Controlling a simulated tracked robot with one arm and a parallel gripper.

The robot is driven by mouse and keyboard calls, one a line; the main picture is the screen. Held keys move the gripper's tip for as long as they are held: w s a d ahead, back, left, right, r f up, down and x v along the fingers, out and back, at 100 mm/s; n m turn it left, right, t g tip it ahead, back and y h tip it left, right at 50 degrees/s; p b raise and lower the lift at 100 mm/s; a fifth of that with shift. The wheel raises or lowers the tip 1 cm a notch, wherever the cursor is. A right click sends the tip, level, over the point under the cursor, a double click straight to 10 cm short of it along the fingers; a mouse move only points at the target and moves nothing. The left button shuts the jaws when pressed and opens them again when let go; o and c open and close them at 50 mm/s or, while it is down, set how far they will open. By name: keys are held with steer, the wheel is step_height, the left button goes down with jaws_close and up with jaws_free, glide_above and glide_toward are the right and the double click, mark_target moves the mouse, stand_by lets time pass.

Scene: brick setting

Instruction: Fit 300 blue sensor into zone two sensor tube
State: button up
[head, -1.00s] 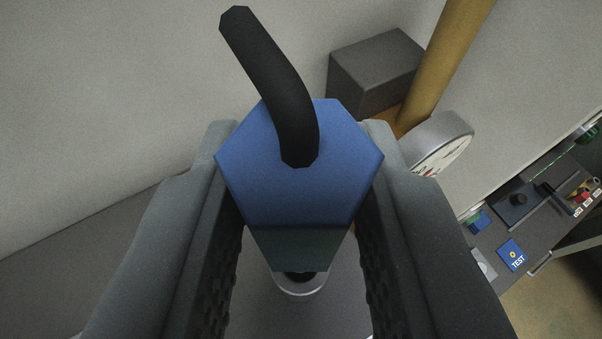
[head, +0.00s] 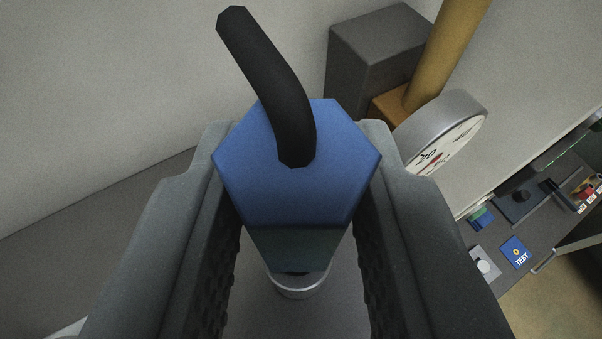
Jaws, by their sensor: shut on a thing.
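The blue sensor (head: 335,175) is a hexagonal blue body with a thick black cable (head: 275,85) curving up from its top. My gripper (head: 298,190) is shut on it, with one dark finger on each side. Below the sensor, a round silver-rimmed piece (head: 298,288) shows partly. The sensor hides most of it, so I cannot tell whether it is the sensor tube or whether the sensor touches it.
A round dial gauge (head: 445,135) stands close to the right finger, beside a yellow pipe (head: 445,50) and a dark grey box (head: 375,55). A bench (head: 490,240) with a blue TEST card (head: 516,252) lies at right. A pale wall (head: 110,100) is behind.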

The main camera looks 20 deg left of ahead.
steer(key=shift+f, duration=0.25)
steer(key=shift+f+b, duration=0.35)
steer(key=shift+b, duration=0.05)
steer(key=shift+f+b, duration=1.05)
steer(key=shift+f, duration=0.15)
steer(key=o, duration=1.5)
steer(key=shift+c, duration=0.2)
steer(key=shift+r+p, duration=2.55)
steer(key=shift+r, duration=0.45)
steer(key=shift+d+f, duration=0.1)
